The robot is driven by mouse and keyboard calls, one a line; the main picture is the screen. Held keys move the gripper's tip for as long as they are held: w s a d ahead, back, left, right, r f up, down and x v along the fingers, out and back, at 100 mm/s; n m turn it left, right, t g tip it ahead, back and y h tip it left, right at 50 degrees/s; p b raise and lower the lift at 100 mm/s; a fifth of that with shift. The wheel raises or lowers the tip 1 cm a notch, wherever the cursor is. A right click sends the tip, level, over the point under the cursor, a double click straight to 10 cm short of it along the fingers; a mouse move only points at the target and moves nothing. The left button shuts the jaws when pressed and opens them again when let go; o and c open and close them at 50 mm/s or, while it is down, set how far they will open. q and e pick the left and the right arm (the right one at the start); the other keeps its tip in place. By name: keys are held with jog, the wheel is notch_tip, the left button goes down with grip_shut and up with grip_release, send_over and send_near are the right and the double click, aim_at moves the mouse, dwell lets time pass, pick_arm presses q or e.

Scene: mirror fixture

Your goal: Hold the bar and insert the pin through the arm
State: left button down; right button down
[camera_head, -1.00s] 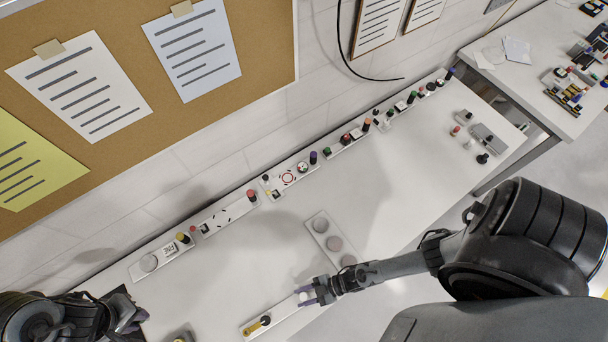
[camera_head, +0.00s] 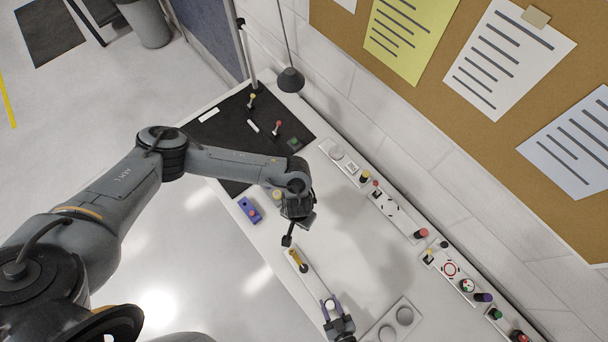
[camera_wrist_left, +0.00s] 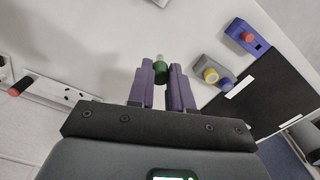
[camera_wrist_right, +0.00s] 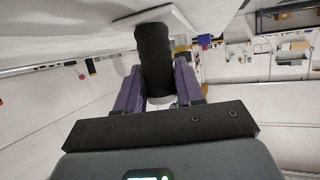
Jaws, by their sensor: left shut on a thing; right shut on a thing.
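A narrow light plate (camera_head: 313,284) lies on the table in the head view, with a yellow piece and dark round end (camera_head: 297,260) at its far end. I cannot tell which piece is the bar.
A purple block (camera_head: 249,210) and a yellow-topped knob (camera_head: 277,195) lie left of my left gripper. A black mat (camera_head: 222,150) covers the far table end. Panels with knobs (camera_head: 397,210) line the wall edge. A grey plate with discs (camera_head: 389,329) lies beside my right gripper.

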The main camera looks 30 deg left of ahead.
pick_arm(q)
jog(key=s+d+f, duration=0.1)
jog(key=s+f, duration=0.5)
jog(key=s, duration=0.1)
jog(key=shift+s+f+n, duration=0.15)
jog(key=shift+f+n, duration=0.1)
jog(key=shift+n, duration=0.15)
jog(key=shift+d, duration=0.15)
jog(key=shift+f, duration=2.85)
jog(key=shift+f, duration=2.05)
jog(key=c, duration=0.9)
grip_release()
jog(key=shift+c, duration=0.2)
notch_tip(320, 180, up, 12)
